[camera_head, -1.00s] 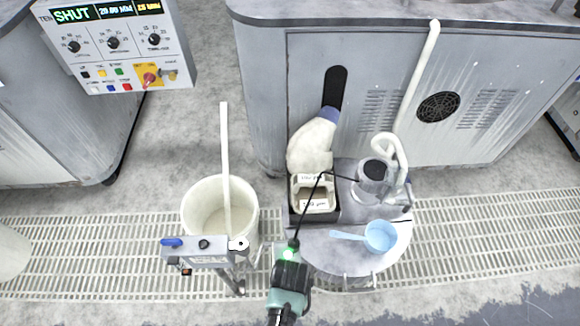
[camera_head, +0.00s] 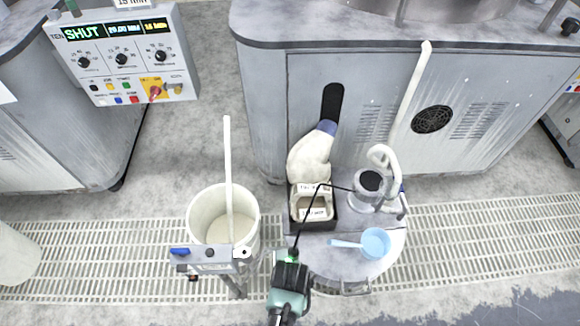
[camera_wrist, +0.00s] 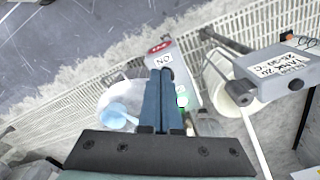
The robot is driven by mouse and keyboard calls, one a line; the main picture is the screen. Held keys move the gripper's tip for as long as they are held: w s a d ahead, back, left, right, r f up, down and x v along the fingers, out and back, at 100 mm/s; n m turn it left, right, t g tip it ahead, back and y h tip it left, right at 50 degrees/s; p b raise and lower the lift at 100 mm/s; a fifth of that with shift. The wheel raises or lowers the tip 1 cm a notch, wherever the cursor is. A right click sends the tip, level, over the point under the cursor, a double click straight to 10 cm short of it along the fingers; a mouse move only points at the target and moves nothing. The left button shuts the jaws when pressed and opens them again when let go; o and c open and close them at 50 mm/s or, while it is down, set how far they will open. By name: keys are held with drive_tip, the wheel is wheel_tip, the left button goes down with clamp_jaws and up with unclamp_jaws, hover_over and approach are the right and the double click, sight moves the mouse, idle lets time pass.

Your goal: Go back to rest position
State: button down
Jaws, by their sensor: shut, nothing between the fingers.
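My gripper (camera_wrist: 160,78) shows in the wrist view. Its two blue fingers are pressed together with nothing between them. A grey piece with a red oval mark (camera_wrist: 159,47) shows just beyond the fingertips; I see no grip on it. In the head view a teal and black unit (camera_head: 288,290) with a green light rises at the bottom edge. I cannot tell whether it is part of my arm. A thin black cable (camera_head: 303,215) arcs from it over a round-ended cart (camera_head: 345,270).
A white bucket (camera_head: 200,205) stands left, behind a boxed stand (camera_head: 208,262). A control panel (camera_head: 120,55) and grey machine cabinet (camera_head: 300,80) lie behind. Floor is clear at lower right.

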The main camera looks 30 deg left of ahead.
drive_tip(key=shift+r, duration=0.1)
idle(0.4)
drive_tip(key=w+a+r+t+y, duration=0.2)
drive_tip(key=w+r+t, duration=0.5)
drive_tip(key=w+r, duration=1.05)
drive_tip(key=w+d+r+t, duration=0.1)
drive_tip(key=w+r+t, duration=0.3)
drive_tip(key=r, duration=0.7)
drive_tip(key=w+d+r+t, duration=0.2)
drive_tip(key=w+r, duration=0.4)
drive_tip(key=r, duration=0.6)
drive_tip(key=s+d+r+t, duration=0.15)
drive_tip(key=r+t, duration=0.25)
drive_tip(key=r, duration=0.8)
drive_tip(key=s+d+r+t, duration=0.1)
drive_tip(key=d+r+t, duration=0.25)
drive_tip(key=r, duration=0.85)
drive_tip(key=s+d+r+t+h, duration=0.1)
drive_tip(key=s+r+t, duration=0.2)
drive_tip(key=s+r, duration=0.4)
drive_tip(key=s+d+r+t+h, duration=0.1)
drive_tip(key=s+d+r+t, duration=0.1)
drive_tip(key=s+r+t, duration=0.2)
drive_tip(key=s+r, duration=0.3)
drive_tip(key=r, duration=0.4)
drive_tip(key=shift+d+r+m+p, duration=0.2)
drive_tip(key=shift+d+m+p, duration=0.05)
drive_tip(key=shift+m+p, duration=0.15)
